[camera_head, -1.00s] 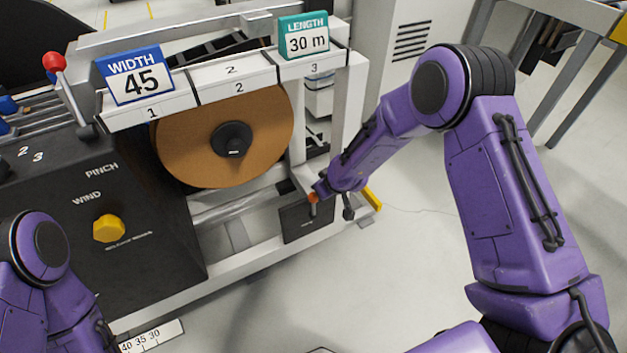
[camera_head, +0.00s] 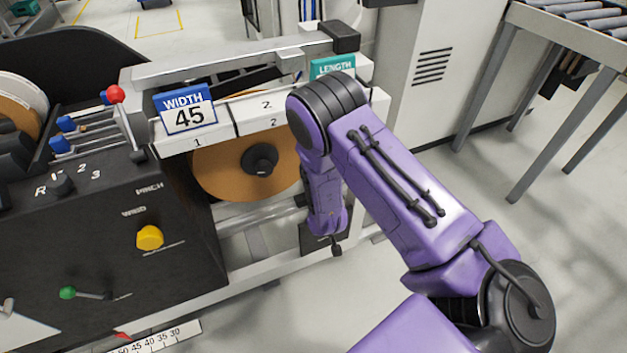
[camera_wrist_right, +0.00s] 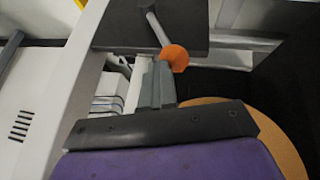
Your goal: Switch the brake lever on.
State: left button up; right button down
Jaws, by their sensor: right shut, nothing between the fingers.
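The brake lever, a grey rod with an orange knob (camera_wrist_right: 176,59), shows in the wrist view, fixed to a dark plate (camera_wrist_right: 150,25). My right gripper (camera_wrist_right: 157,72) is shut and empty, with its fingertips right beside the knob. I cannot tell whether they touch it. The left gripper is out of view.
The brown roll (camera_head: 225,170) is close to my right forearm. A black control box (camera_head: 100,240) carries a yellow knob (camera_head: 149,237) and a green-knobbed lever (camera_head: 68,292). A red-knobbed lever (camera_head: 115,94) stands at left.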

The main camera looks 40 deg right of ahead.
jog(key=shift+a+f, duration=0.2)
jog(key=shift+a, duration=0.3)
jog(key=p+v, duration=0.4)
jog(key=v, duration=0.8)
jog(key=shift+d+r+p, duration=0.25)
jog(key=shift+d+p, duration=0.1)
jog(key=shift+d, duration=0.05)
jog(key=shift+w, duration=0.2)
